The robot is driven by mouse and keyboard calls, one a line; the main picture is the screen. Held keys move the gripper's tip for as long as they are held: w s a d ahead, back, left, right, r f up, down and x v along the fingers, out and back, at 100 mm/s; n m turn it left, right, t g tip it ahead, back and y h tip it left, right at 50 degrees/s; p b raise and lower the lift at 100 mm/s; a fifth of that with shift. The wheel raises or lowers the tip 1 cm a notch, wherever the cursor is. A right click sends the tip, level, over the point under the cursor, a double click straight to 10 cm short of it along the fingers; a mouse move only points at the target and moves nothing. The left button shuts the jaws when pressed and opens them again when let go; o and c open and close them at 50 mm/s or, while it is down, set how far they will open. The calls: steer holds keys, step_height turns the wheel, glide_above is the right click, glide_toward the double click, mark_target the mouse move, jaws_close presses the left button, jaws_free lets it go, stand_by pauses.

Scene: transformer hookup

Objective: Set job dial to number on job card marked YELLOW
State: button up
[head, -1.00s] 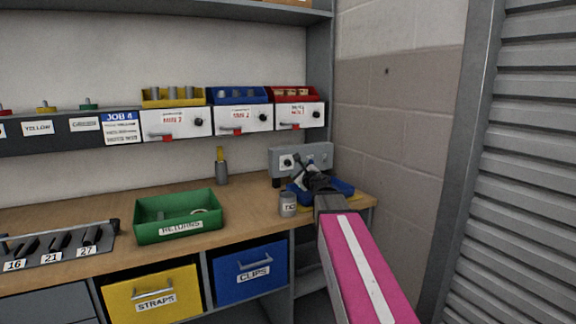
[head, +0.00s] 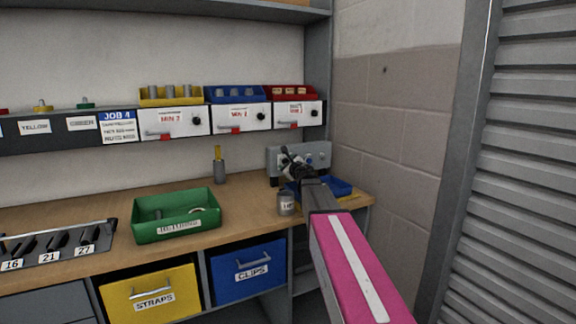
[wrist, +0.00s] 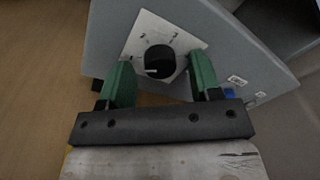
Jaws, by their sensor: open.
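The grey control box (head: 327,153) stands on the bench at the right end. In the wrist view a black round dial (wrist: 160,61) sits on a white plate (wrist: 143,27) on the box's face. My gripper (wrist: 161,78) is open, its green fingers on either side of the dial; I cannot tell whether they touch it. In the head view my gripper (head: 291,160) is in front of the box and hides part of its face. The job card (head: 118,126) headed JOB 4 hangs on the shelf edge; its smaller lines are too blurred to read. A YELLOW label (head: 35,127) is left of it.
A green returns bin (head: 145,233), a grey can (head: 286,204) and a blue tray (head: 335,187) are on the bench. The wall is close on the right.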

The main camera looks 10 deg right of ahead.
steer(key=c, duration=0.9)
steer(key=shift+c, duration=0.2)
steer(key=shift+m, duration=0.3)
steer(key=shift+d+m+g+y, duration=0.15)
steer(key=shift+m+y, duration=0.35)
steer(key=shift+m, duration=5.05)
steer(key=shift+a+m+g+y, duration=0.15)
steer(key=shift+m+y, duration=0.35)
steer(key=shift+m, duration=5.1)
steer(key=shift+d+m+g+y, duration=0.15)
steer(key=shift+m+y, duration=0.35)
steer(key=shift+m, duration=5.05)
